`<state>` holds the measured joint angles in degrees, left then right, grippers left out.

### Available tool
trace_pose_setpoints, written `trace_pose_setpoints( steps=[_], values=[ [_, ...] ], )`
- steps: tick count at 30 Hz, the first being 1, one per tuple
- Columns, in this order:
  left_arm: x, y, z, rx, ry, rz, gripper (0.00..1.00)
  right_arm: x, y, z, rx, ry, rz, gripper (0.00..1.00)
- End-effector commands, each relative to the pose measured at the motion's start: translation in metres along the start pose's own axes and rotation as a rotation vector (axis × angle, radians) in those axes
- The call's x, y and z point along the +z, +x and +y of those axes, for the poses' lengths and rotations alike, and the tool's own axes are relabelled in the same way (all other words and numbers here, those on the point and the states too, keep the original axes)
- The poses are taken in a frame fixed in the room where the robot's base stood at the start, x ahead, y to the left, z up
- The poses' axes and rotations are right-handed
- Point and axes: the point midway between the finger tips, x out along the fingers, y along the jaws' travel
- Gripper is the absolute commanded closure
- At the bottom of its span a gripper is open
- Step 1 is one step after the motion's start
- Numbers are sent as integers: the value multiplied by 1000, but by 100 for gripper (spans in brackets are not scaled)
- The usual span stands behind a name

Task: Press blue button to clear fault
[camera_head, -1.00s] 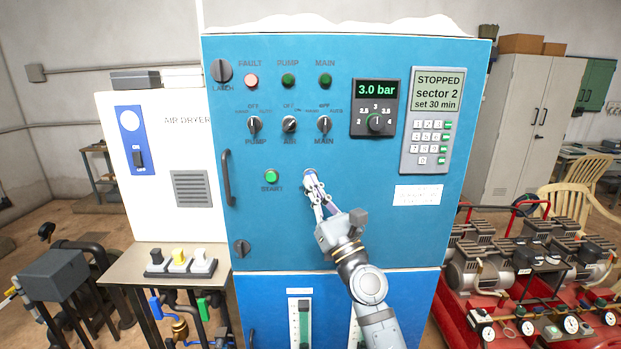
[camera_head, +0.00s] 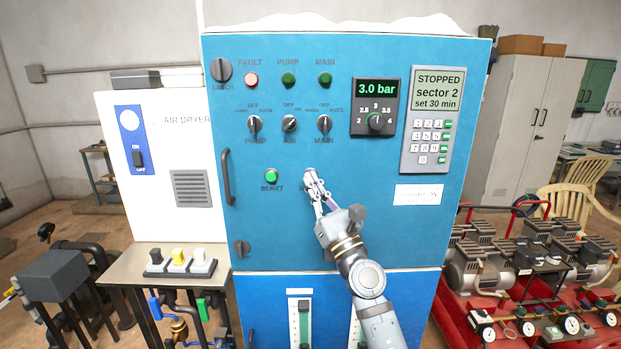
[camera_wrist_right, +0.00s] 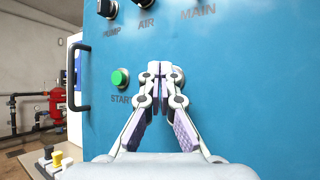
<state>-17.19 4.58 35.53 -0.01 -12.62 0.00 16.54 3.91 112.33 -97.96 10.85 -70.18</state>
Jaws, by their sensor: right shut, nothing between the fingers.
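My right gripper (camera_head: 310,177) is shut and empty. Its fingertips are at the blue cabinet door (camera_head: 400,235), to the right of the green START button (camera_head: 271,176). In the right wrist view, the gripper (camera_wrist_right: 160,72) points straight at the door, with the START button (camera_wrist_right: 120,79) to its left. No blue button can be made out; the fingers cover the spot in front of them. A pale rim shows just at the tips, and I cannot tell whether they touch it. The FAULT lamp (camera_head: 251,80) is pinkish red. My left gripper is not in view.
Selector knobs (camera_head: 289,124) and a pressure dial (camera_head: 376,122) sit above the gripper. A keypad panel (camera_head: 431,122) reading STOPPED is at upper right. A door handle (camera_head: 227,178) sticks out at the left.

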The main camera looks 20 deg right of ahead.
Motion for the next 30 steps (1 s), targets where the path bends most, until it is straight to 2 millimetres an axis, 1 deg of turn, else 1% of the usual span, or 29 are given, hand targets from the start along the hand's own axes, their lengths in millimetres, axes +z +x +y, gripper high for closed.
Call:
trace_pose_setpoints(
  steps=[20,25,30],
  values=[
    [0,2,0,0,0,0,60,-3,4,-3,0,0,1,100],
    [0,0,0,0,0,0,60,-1,1,-1,0,0,1,100],
    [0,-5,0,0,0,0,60,4,-5,4,0,0,2,100]
  ],
)
